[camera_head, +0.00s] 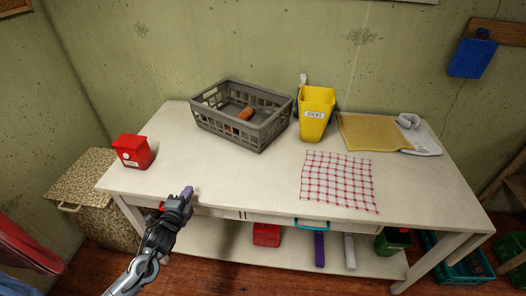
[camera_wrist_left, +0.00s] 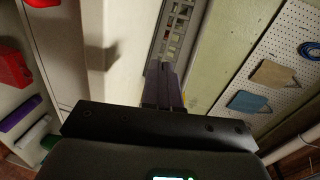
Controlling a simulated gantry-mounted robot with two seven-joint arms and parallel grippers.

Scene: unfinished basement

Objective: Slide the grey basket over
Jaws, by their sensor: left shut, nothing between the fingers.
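The grey basket (camera_head: 262,133) stands upright at the back of the white table, left of its middle, near the wall. It has slotted walls, and an orange-brown item (camera_head: 245,114) lies inside it. The left wrist view also shows part of the basket (camera_wrist_left: 173,35) beyond the fingertips. My left gripper (camera_head: 187,192) is over the table's front left edge, in front of the basket and apart from it. Its fingers (camera_wrist_left: 164,68) are shut with nothing between them. My right gripper shows in neither view.
On the white table (camera_head: 230,180) are a red container (camera_head: 132,151) at left, a yellow bin (camera_head: 316,115) just right of the basket, a checkered cloth (camera_head: 338,182) and a yellow envelope (camera_head: 370,132). The tabletop between my left gripper and the basket is clear.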

